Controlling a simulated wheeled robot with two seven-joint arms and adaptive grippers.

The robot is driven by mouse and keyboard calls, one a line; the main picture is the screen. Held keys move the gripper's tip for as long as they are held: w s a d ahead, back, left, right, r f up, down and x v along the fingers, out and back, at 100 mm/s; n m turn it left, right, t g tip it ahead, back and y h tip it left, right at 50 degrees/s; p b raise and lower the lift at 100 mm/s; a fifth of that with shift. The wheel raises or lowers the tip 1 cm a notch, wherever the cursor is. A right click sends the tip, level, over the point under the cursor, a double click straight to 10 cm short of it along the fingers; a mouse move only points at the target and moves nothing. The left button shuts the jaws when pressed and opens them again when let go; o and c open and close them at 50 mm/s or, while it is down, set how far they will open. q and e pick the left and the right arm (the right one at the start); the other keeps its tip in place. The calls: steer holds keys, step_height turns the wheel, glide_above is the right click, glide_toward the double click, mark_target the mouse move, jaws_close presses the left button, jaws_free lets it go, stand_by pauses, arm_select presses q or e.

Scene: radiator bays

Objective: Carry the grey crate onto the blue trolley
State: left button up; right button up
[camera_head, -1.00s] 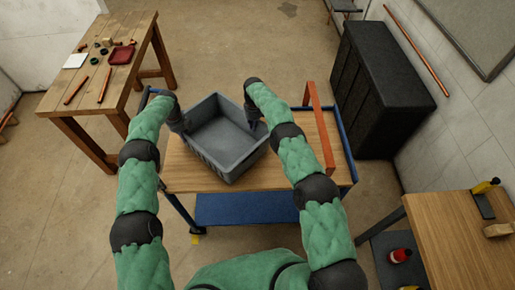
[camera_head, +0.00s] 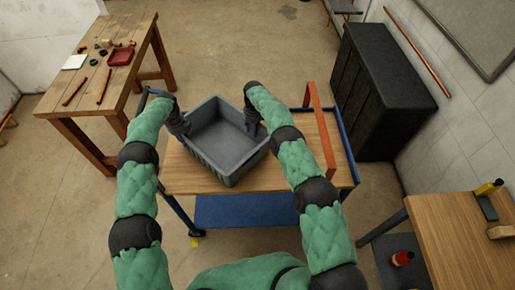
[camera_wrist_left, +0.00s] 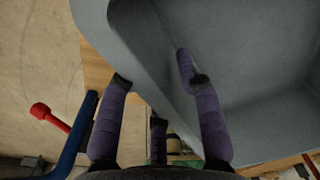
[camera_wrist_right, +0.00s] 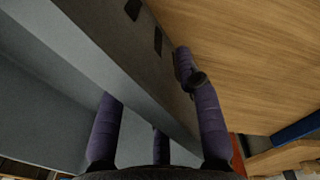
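The grey crate (camera_head: 228,160) is empty and sits over the wooden top of the blue trolley (camera_head: 318,168), turned at an angle. I cannot tell whether its base touches the top. My left gripper (camera_head: 180,124) is at the crate's left wall, with fingers on both sides of it; in the left wrist view the fingers (camera_wrist_left: 152,75) straddle the crate wall (camera_wrist_left: 130,55). My right gripper (camera_head: 254,124) is at the right wall; in the right wrist view its fingers (camera_wrist_right: 145,80) straddle that wall (camera_wrist_right: 110,50). Both look shut on the crate, though the contact is partly hidden.
An orange handle (camera_head: 321,130) rises at the trolley's right end. A black cabinet (camera_head: 383,90) stands behind right. A wooden table (camera_head: 92,105) with small parts is at the left. Another table (camera_head: 455,235) is at the front right. Floor behind the trolley is clear.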

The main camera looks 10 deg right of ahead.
steer(key=shift+r, duration=0.1)
arm_select(q)
step_height(320, 180, up, 11)
steer(key=shift+s+a, duration=0.15)
arm_select(e)
steer(key=r, duration=1.1)
steer(key=shift+w+d+r, duration=0.1)
steer(key=shift+d+r, duration=0.15)
steer(key=shift+r, duration=0.15)
arm_select(q)
steer(key=shift+r, duration=0.1)
steer(key=a, duration=0.7)
steer(key=shift+p, duration=0.3)
arm_select(e)
steer(key=shift+r, duration=0.35)
arm_select(q)
steer(key=shift+r, duration=0.1)
